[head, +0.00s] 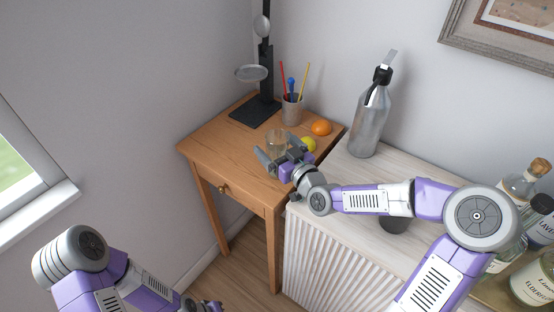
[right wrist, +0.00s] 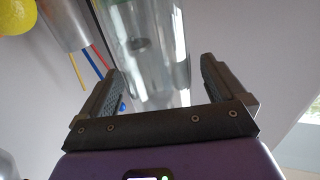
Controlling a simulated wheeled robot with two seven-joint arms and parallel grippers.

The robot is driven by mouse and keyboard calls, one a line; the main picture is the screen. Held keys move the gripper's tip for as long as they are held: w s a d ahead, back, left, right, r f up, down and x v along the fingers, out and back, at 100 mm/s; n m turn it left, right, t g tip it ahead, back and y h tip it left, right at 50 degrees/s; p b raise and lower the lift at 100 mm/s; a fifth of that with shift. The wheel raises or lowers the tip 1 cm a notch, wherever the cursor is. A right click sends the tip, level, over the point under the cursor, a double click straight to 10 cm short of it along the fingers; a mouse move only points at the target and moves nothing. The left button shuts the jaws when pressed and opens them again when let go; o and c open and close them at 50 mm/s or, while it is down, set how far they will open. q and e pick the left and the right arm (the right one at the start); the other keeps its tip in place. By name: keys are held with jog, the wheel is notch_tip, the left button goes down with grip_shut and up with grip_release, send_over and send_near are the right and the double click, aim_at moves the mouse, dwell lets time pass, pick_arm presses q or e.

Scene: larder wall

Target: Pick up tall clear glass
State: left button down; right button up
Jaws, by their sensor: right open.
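The tall clear glass (head: 277,138) stands upright on the small wooden table, partly hidden by my right gripper. In the right wrist view the glass (right wrist: 150,45) rises between the two fingers. My right gripper (head: 276,156) is open, with its fingers on either side of the glass; it also shows in the right wrist view (right wrist: 160,82). I cannot tell if either finger touches the glass. My left gripper (head: 208,305) shows only a dark bit at the bottom edge of the head view, and its jaws cannot be made out.
A yellow lemon (head: 309,144) and an orange (head: 321,128) lie right of the glass. A pencil cup (head: 292,110) and a black stand (head: 256,110) are behind. A metal bottle (head: 370,125) stands on the pale cabinet (head: 345,168). Several bottles crowd the far right. The table's left part is clear.

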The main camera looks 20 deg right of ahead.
jog(key=c, duration=1.2)
jog(key=shift+r, duration=0.1)
jog(key=shift+c, duration=0.6)
jog(key=shift+r, duration=0.15)
